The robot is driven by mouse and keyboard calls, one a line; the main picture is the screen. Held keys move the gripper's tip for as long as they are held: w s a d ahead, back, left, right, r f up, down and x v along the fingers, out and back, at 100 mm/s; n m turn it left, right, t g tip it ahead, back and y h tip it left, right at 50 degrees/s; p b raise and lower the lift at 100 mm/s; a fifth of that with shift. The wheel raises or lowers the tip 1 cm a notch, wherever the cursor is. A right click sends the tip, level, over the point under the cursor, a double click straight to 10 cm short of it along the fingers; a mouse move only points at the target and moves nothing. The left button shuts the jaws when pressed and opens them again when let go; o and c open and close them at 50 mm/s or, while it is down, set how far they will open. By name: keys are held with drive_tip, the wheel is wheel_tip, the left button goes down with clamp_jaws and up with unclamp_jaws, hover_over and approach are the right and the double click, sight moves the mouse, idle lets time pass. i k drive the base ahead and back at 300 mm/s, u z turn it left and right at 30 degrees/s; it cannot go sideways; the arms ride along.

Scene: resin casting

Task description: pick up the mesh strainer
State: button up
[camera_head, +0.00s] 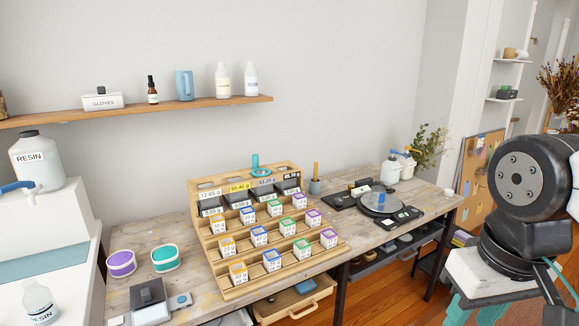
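I cannot make out a mesh strainer for sure in this view. A small teal item with a ring-shaped base (261,172) stands on top of the wooden rack; it is too small to tell what it is. Black and grey links of my arm fill the right edge of the picture. My gripper is outside the view, so its state is hidden.
The wooden workbench (160,233) bears a stepped wooden rack (228,291) of small labelled boxes. Purple (121,263) and teal (166,258) tubs stand to its left, a black round device (382,203) to its right. A drawer (300,303) hangs open below. A shelf (200,106) runs above.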

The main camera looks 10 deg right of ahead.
sight(258, 171)
drive_tip(key=z, duration=0.35)
drive_tip(key=i, duration=1.65)
drive_tip(key=u, duration=0.95)
drive_tip(key=i, duration=0.35)
drive_tip(key=u, duration=0.2)
